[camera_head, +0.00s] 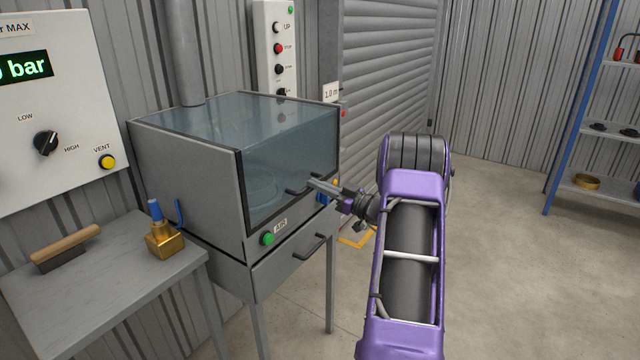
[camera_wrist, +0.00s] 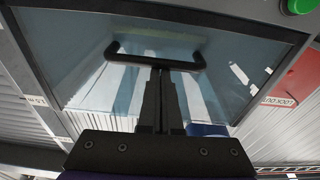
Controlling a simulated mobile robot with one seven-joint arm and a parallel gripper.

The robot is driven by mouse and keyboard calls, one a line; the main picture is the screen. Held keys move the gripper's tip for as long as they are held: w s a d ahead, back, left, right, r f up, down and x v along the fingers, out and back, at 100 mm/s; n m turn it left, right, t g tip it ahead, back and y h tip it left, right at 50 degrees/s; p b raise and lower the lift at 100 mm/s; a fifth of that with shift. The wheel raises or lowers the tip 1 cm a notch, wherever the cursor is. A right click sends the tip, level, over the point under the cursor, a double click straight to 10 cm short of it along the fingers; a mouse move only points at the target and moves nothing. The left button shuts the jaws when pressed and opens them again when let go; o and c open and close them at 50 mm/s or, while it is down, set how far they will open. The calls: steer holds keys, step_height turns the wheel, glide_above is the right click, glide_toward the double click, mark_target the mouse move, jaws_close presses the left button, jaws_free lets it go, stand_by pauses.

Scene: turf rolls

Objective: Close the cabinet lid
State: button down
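The grey cabinet (camera_head: 190,175) stands against the wall in the head view. Its lid (camera_head: 290,150) has clear bluish panes in a dark frame, and the front pane looks down over the cabinet front. Any small gap at its lower edge cannot be made out. The black lid handle (camera_head: 296,191) is low on the front pane. It also shows in the wrist view as a black bar (camera_wrist: 130,57). My gripper (camera_head: 313,183) is at the handle. In the wrist view its fingers (camera_wrist: 160,75) are together, tips at or against the bar's middle, not visibly around it.
Below the lid are a green AIR button (camera_head: 267,239) and a drawer with a black handle (camera_head: 306,248). Open floor (camera_head: 510,270) lies to the right, before a blue shelf (camera_head: 578,110).

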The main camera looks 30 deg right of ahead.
steer(key=f, duration=0.1)
steer(key=a+f, duration=0.1)
steer(key=f, duration=0.1)
steer(key=shift+f, duration=0.3)
steer(key=d+r+v, duration=0.1)
steer(key=r+v, duration=0.2)
steer(key=v, duration=1.4)
steer(key=shift+s+r, duration=0.2)
steer(key=shift+s, duration=0.05)
